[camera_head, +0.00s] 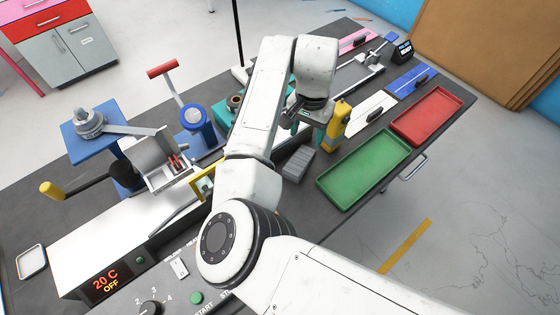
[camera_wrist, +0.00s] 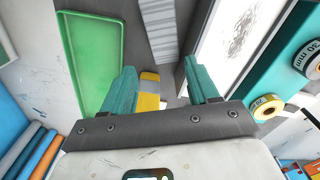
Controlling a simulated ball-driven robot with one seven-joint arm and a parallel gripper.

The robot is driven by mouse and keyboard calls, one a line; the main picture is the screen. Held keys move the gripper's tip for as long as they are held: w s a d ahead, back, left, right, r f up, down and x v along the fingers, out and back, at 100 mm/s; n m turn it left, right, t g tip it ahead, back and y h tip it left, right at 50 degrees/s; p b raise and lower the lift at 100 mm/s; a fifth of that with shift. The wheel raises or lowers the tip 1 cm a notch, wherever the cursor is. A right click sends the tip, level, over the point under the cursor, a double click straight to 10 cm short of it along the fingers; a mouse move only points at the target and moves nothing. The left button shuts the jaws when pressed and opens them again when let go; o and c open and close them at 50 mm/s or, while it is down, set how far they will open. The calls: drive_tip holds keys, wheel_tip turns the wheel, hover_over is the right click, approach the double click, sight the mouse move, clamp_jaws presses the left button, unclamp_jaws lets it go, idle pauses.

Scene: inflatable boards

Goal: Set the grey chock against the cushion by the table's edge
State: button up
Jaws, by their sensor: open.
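The grey chock appears to be the ribbed grey block (camera_head: 298,163) lying on the dark table, left of the green tray. A ribbed grey piece that looks like the same block (camera_wrist: 160,30) shows at the top of the wrist view, beyond my fingertips. My gripper (camera_head: 291,115) is open above the table, behind the block in the head view. Its teal fingers (camera_wrist: 160,70) show apart in the wrist view, with nothing clearly held. A yellow and grey tool (camera_wrist: 149,92) shows between them; it stands beside my gripper in the head view (camera_head: 338,122). I cannot pick out the cushion.
A green tray (camera_head: 324,184) and a red tray (camera_head: 394,128) lie along the table's right edge. A yellow frame (camera_head: 203,183), a white control unit (camera_head: 95,235) and a blue-based press (camera_head: 85,148) crowd the left. Bare table shows below the grey block.

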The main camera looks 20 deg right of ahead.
hover_over(301, 159)
wheel_tip(301, 159, down, 5)
drive_tip(key=shift+w+d+f+p, duration=0.1)
drive_tip(key=shift+w+p, duration=0.05)
drive_tip(key=shift+p, duration=0.2)
drive_tip(key=shift+a+f+p, duration=0.2)
drive_tip(key=shift+f+p, duration=0.45)
drive_tip(key=shift+f, duration=2.15)
drive_tip(key=c, duration=0.8)
drive_tip(key=shift+s+r, duration=0.15)
drive_tip(key=shift+s, duration=0.05)
